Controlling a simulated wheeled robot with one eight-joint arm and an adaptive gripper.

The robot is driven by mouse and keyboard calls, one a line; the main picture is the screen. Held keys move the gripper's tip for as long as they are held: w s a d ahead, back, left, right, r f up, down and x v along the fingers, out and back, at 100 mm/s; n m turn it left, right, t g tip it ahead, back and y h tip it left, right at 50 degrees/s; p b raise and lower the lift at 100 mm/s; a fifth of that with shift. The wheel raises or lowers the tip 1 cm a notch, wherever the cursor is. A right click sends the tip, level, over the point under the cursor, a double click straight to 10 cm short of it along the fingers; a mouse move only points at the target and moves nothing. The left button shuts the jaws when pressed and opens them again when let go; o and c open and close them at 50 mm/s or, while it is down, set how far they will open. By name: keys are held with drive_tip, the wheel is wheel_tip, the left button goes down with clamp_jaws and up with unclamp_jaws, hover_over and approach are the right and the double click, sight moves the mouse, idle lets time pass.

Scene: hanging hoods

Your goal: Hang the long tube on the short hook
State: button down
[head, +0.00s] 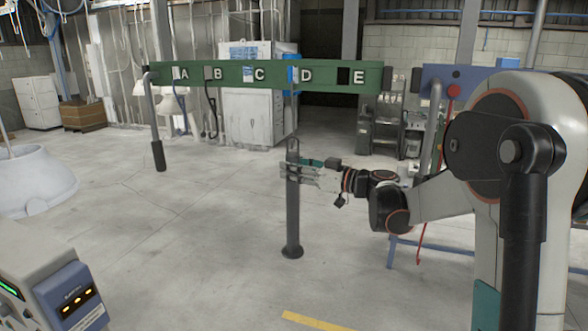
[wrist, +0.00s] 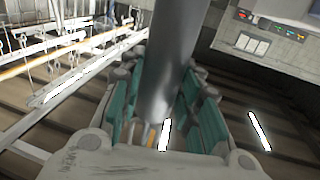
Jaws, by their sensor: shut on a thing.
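A long dark grey tube (head: 293,215) stands upright in the middle of the head view, with a flared foot at its lower end and a narrow loop at its top. My gripper (head: 293,172) is shut around its upper part from the right. In the wrist view the tube (wrist: 173,60) runs between the teal finger pads of my gripper (wrist: 165,125). A green rail (head: 218,78) lettered A to E is above. A blue piece (head: 294,76) is on it beside the D, with a thin grey part below, above the tube's loop. I cannot tell whether they touch, or which hook is the short one.
A white hood (head: 35,180) stands at the left, and a machine with a blue panel (head: 72,295) is at the front left. The floor around the held tube looks clear.

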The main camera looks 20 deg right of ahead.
drive_tip(key=shift+f+b, duration=0.8)
drive_tip(key=shift+f, duration=0.1)
drive_tip(key=c, duration=1.1)
unclamp_jaws()
